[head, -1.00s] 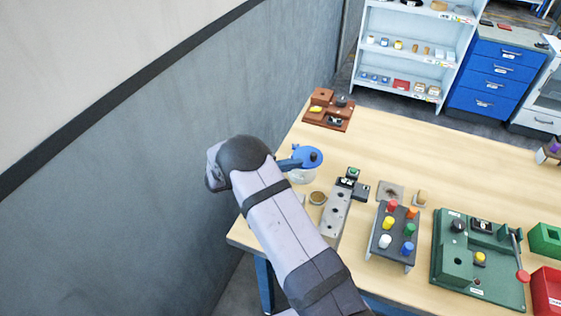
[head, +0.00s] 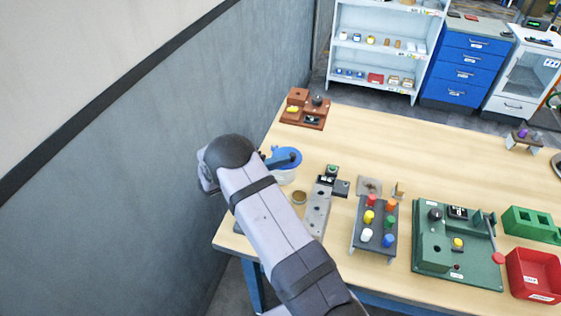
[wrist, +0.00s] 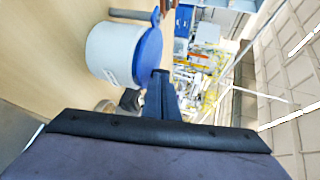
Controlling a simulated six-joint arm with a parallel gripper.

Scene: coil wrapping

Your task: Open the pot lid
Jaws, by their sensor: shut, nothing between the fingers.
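The pot (head: 287,178) is a small white round container near the table's left end. Its blue lid (head: 287,154) sits at the top of the pot. In the wrist view the white pot (wrist: 112,52) appears on its side, with the blue lid (wrist: 149,56) along its right edge. I cannot tell whether the lid is tilted or lifted. My gripper (wrist: 161,76) is shut and empty, its dark tips close beside the lid. I cannot tell whether they touch it. In the head view my arm partly hides the gripper and the pot's left side.
A rack of coloured pegs (head: 375,228) and a green panel (head: 457,250) are further right. A brown stand (head: 304,108) is behind. A wall rises on the left.

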